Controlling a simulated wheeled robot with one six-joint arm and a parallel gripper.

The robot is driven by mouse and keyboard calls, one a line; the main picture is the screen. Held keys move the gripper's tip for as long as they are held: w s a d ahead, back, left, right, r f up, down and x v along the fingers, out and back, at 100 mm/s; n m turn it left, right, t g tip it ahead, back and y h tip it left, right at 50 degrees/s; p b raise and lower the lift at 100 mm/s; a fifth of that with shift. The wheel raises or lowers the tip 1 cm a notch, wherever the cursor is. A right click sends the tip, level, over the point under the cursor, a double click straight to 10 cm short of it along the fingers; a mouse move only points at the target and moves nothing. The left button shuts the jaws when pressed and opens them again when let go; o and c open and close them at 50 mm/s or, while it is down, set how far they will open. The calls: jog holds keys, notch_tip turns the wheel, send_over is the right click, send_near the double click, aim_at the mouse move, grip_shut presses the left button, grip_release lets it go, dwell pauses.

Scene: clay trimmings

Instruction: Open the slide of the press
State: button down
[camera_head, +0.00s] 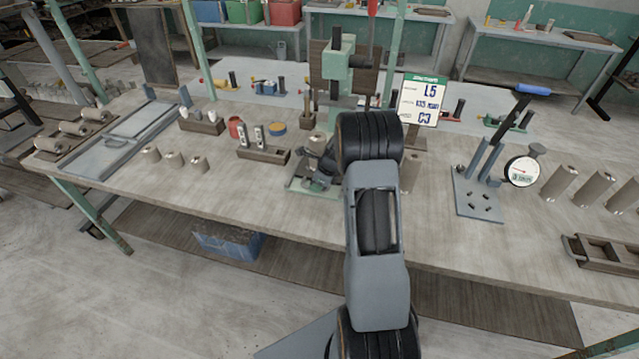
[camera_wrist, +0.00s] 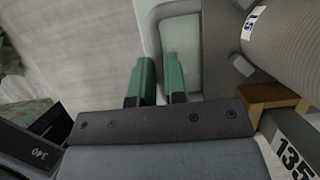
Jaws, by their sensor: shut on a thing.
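The press (camera_head: 337,72) is the green machine at the middle of the bench, with its pale green base (camera_head: 300,186) near the bench's front. My gripper (camera_head: 318,168) is low at the press base, partly hidden behind my arm in the head view. In the wrist view, my gripper's two green fingers (camera_wrist: 158,70) stand close on either side of a narrow pale strip, which appears to be part of the press slide (camera_wrist: 152,25). A grey-rimmed pale green recess lies beside the right finger. The exact contact is hard to see.
A ribbed grey cylinder (camera_wrist: 285,40) is close at right in the wrist view. A wooden holder (camera_head: 263,153) and clay pieces (camera_head: 173,160) stand left of the press. A lever stand (camera_head: 478,190) and a sign (camera_head: 424,100) are to the right.

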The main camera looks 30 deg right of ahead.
jog(key=shift+s, duration=0.15)
jog(key=c, duration=1.2)
grip_release()
jog(key=shift+a, duration=0.15)
jog(key=shift+o, duration=0.2)
jog(key=v, duration=1.4)
jog(key=shift+b, duration=0.45)
jog(key=shift+a, duration=0.1)
